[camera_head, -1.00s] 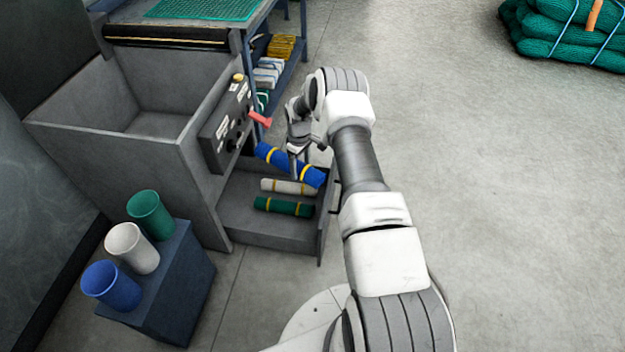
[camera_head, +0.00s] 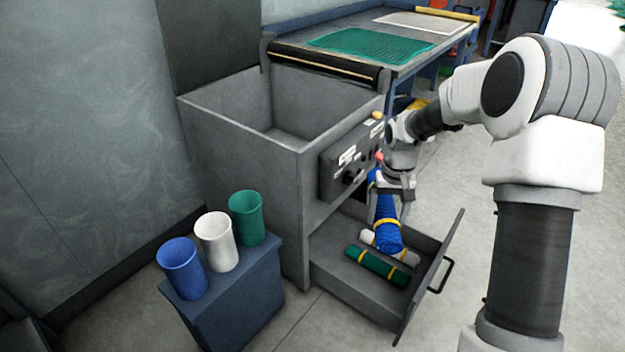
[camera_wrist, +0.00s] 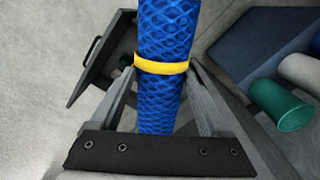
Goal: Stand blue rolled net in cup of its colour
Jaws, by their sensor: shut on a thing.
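The blue rolled net (camera_head: 387,226), with yellow bands, is held in my gripper (camera_head: 386,196) above the open drawer. It hangs tilted, its near end lower. In the wrist view the blue net (camera_wrist: 166,100) lies between the two fingers of my gripper (camera_wrist: 164,85), close to a yellow band. The blue cup (camera_head: 181,268) stands upright and looks empty at the near left end of a row on a dark blue stand, well to the left of my gripper.
A white cup (camera_head: 216,241) and green cup (camera_head: 246,217) share the stand (camera_head: 235,312). The open drawer (camera_head: 350,293) holds a white roll (camera_head: 408,257) and a green roll (camera_head: 377,267). A grey bin with a control box (camera_head: 345,160) rises between drawer and wall.

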